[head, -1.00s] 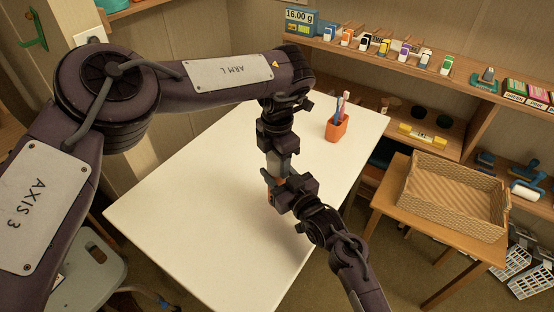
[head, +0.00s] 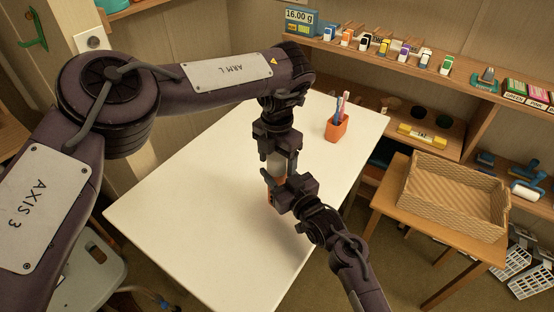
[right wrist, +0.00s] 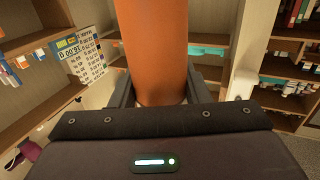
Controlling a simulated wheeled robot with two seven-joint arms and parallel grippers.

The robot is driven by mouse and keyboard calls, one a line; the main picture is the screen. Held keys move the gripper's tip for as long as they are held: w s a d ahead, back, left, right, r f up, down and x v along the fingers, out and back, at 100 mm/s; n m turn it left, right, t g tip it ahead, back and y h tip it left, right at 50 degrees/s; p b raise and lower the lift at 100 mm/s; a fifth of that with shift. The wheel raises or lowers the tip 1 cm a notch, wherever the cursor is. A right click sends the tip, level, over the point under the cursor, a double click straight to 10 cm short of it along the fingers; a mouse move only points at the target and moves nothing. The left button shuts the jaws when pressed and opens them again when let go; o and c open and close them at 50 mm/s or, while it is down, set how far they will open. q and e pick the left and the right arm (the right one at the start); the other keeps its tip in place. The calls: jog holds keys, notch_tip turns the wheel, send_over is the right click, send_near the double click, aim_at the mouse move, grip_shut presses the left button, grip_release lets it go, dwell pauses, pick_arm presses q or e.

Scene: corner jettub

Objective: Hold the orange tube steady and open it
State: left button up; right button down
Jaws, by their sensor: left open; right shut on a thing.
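The orange tube (head: 279,181) stands upright above the white table, partly hidden by my grippers in the head view. It fills the top middle of the right wrist view (right wrist: 152,50). My right gripper (head: 275,186) is shut on the tube's orange body from the side. A grey cap (head: 276,164) shows at the top of the tube. My left gripper (head: 278,156) points down over the cap, its fingers open on either side of it. Whether the fingers touch the cap is not clear.
An orange cup (head: 337,128) with brushes or pens stands near the table's far right corner. The white table (head: 180,220) is otherwise clear. A wicker basket (head: 450,210) sits on a side table at right. Shelves (head: 400,60) with small goods line the back.

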pick_arm(q)
notch_tip(320, 180, up, 4)
jog(key=shift+r, duration=0.25)
jog(key=shift+c, duration=0.4)
notch_tip(320, 180, up, 3)
jog(key=m, duration=0.2)
jog(key=shift+w+m, duration=0.1)
jog(key=shift+m, duration=0.2)
jog(key=shift+r+m, duration=0.1)
jog(key=shift+m, duration=0.2)
jog(key=shift+f, duration=3.9)
